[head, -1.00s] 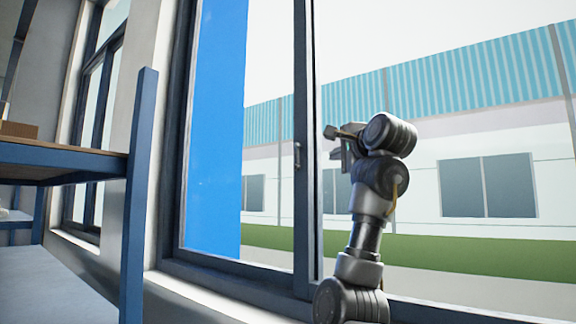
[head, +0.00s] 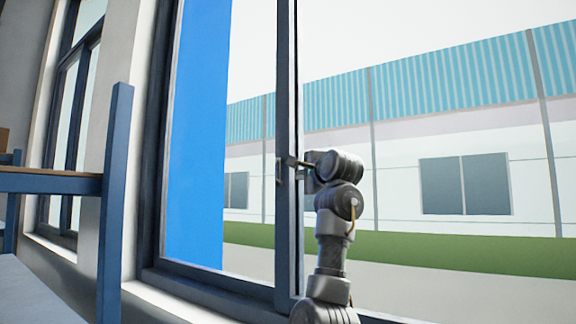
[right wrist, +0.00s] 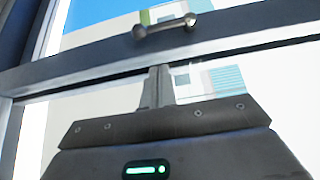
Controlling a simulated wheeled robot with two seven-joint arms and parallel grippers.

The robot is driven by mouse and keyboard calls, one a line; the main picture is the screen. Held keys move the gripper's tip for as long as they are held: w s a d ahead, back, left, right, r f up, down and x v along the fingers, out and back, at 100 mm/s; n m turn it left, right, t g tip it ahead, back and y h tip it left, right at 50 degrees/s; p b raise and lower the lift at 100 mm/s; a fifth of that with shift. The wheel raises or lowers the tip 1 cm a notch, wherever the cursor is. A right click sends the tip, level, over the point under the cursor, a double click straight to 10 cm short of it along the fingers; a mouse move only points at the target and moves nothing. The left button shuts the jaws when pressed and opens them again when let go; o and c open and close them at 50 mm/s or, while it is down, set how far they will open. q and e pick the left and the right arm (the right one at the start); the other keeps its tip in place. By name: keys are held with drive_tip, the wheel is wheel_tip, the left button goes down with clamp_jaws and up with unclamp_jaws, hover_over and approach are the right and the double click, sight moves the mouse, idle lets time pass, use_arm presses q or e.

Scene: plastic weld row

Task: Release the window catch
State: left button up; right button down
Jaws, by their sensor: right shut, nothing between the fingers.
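The window catch (head: 279,171) is a small grey upright handle on the dark window frame post (head: 287,220). In the right wrist view the catch (right wrist: 165,27) is a short bar with rounded ends on the dark frame. My right gripper (head: 291,161) is just right of the catch in the head view, its fingers pointing left toward the post. In the right wrist view the fingers (right wrist: 158,72) are together and empty, with tips close to the frame's edge below the catch. Whether they touch the frame cannot be told. My left gripper is out of view.
A blue-posted shelf rack (head: 115,190) stands at the left. A window sill (head: 180,304) runs below the glass. A blue panel (head: 200,130) shows behind the left pane. Outside are a pale building (head: 400,160) and a green strip (head: 430,248).

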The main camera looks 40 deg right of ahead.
sight(279, 172)
drive_tip(key=w+p, duration=0.1)
drive_tip(key=w+a+p, duration=0.1)
drive_tip(key=w, duration=0.1)
drive_tip(key=shift+w+a+r, duration=0.15)
drive_tip(key=shift+w+a, duration=0.05)
drive_tip(key=shift+w, duration=0.05)
drive_tip(key=shift+w+a+p, duration=0.25)
drive_tip(key=shift+w+p, duration=0.05)
drive_tip(key=shift+p, duration=0.1)
drive_tip(key=shift+d+f, duration=0.1)
drive_tip(key=shift+f, duration=0.15)
